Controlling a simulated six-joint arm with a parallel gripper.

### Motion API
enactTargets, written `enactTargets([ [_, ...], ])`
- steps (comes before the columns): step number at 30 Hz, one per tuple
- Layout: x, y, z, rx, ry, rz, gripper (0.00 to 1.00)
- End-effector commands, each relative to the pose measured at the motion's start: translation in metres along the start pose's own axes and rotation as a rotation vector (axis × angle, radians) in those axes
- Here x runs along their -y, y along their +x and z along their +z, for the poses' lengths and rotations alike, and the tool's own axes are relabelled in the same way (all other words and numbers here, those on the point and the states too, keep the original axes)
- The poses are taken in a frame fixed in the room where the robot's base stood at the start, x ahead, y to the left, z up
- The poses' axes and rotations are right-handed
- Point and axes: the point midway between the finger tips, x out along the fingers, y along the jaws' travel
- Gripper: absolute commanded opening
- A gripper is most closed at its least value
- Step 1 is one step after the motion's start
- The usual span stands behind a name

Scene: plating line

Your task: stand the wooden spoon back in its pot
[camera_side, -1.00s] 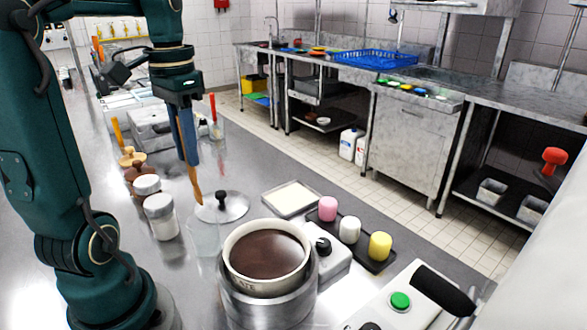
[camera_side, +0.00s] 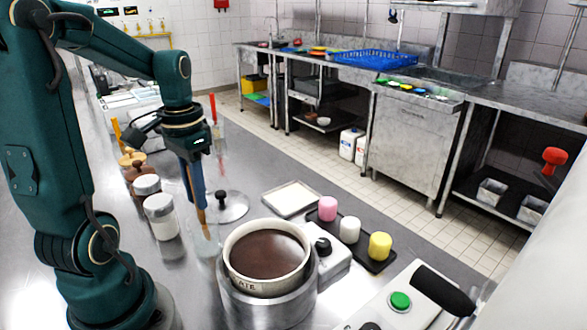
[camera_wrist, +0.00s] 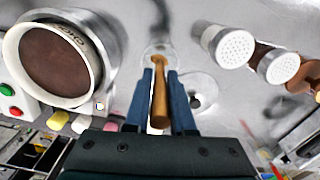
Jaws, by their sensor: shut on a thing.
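My gripper (camera_side: 197,198) is shut on the wooden spoon (camera_side: 202,218), which hangs nearly upright below the blue fingers. In the wrist view the spoon (camera_wrist: 159,95) lies between the two fingers. A clear, see-through pot (camera_side: 206,246) stands left of the chocolate pot; its rim is faint. The spoon's lower end lines up with this clear pot's mouth, also in the wrist view. I cannot tell whether the tip is inside or just above it.
The chocolate-filled pot (camera_side: 268,282) sits in a metal warmer close right of the spoon. A round lid with a black knob (camera_side: 221,197) lies just behind. Two white-capped shakers (camera_side: 161,216) stand to the left. Candle-like coloured pieces on a black tray (camera_side: 376,262) are further right.

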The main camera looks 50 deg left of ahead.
Motion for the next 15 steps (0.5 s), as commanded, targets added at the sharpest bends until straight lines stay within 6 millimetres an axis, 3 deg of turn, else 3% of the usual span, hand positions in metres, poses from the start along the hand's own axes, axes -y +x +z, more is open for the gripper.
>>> enactTargets([
  [13, -0.0002, 0.0053, 0.0002, 0.000, 0.000, 0.000, 0.00],
  [14, -0.0002, 0.0053, 0.0002, 0.000, 0.000, 0.000, 0.34],
  [15, -0.0002, 0.0053, 0.0002, 0.000, 0.000, 0.000, 0.49],
])
